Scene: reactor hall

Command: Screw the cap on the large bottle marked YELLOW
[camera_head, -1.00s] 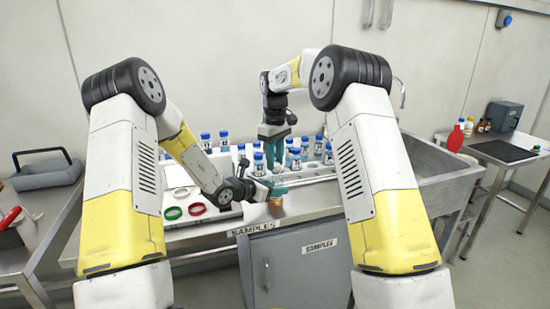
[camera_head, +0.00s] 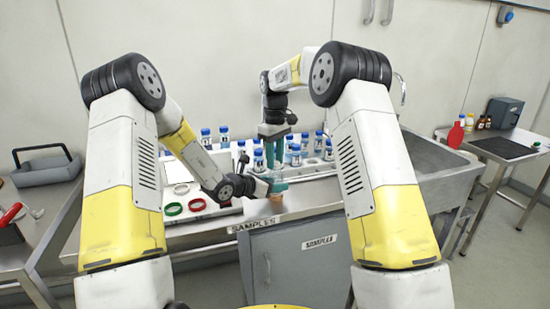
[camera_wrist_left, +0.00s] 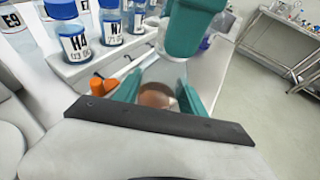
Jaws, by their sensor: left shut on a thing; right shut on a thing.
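My left gripper (camera_head: 275,187) is over the front edge of the steel bench. In the left wrist view its green fingers are shut on a clear vessel (camera_wrist_left: 158,78) with brownish contents; no label on it can be read. My right gripper (camera_head: 274,150) points down just above and behind the left one. One of its teal parts (camera_wrist_left: 190,32) shows close over the vessel in the left wrist view. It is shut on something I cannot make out. I cannot make out a YELLOW marking on any bottle or the cap for it.
Several blue-capped bottles (camera_head: 223,136) stand in a rack behind my grippers; some show close by in the left wrist view (camera_wrist_left: 109,22). A green ring (camera_head: 172,209) and a red ring (camera_head: 197,205) lie at the left. A sink (camera_head: 440,170) is at the right.

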